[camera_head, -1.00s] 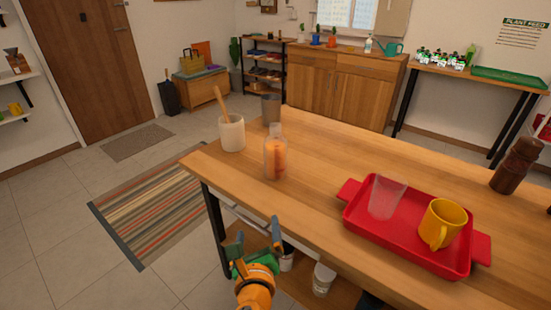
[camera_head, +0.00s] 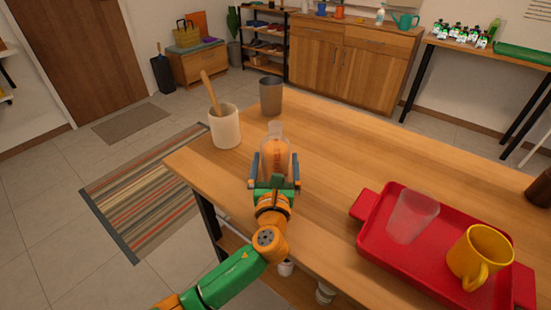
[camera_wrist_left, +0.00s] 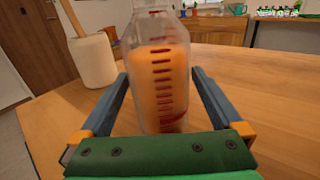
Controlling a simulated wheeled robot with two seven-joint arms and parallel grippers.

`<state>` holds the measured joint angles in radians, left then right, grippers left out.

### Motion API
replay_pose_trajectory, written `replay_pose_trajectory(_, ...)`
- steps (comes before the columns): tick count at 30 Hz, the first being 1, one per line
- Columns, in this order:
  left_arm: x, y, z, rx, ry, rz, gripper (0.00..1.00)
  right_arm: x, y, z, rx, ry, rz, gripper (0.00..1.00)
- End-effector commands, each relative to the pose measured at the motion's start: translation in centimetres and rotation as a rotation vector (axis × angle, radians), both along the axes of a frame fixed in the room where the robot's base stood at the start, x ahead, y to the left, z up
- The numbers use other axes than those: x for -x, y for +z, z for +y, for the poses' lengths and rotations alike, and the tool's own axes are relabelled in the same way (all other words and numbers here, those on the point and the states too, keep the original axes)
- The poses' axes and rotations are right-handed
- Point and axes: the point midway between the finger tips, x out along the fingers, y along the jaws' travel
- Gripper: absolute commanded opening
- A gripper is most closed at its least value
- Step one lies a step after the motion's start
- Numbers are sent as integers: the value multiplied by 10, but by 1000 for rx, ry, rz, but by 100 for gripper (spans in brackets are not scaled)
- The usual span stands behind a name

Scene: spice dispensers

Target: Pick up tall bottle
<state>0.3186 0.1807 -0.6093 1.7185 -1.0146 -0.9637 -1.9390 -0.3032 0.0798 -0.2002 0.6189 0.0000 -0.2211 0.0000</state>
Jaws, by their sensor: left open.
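The tall bottle (camera_head: 275,150) is clear with orange contents and red marks, and stands upright on the wooden table near its left end. In the left wrist view the bottle (camera_wrist_left: 160,85) stands between the two fingers. My left gripper (camera_head: 275,170) is open around the bottle, with one finger on each side. In the left wrist view the left gripper (camera_wrist_left: 160,100) shows gaps between its fingers and the bottle. The bottle's lower part is partly hidden by the gripper in the head view. My right gripper is not in view.
A cream crock (camera_head: 225,130) with a wooden tool stands left of the bottle, and a grey cup (camera_head: 271,97) behind it. A red tray (camera_head: 374,232) with a clear cup (camera_head: 412,215) and a yellow mug (camera_head: 478,255) lies to the right. The table between is clear.

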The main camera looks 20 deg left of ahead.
Motion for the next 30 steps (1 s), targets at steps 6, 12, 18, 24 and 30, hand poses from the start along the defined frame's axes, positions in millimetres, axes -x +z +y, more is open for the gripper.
replay_pose_trajectory(6,-10,0,3,1,1,0,100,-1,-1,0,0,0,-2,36)
replay_pose_trajectory(12,-10,0,3,1,0,0,68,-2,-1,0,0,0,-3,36)
replay_pose_trajectory(18,-10,0,3,1,0,1,14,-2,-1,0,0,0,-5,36)
replay_pose_trajectory(24,-10,1,3,1,0,-1,0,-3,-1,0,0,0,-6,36)
replay_pose_trajectory(30,-10,2,3,2,0,-2,0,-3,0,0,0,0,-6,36)
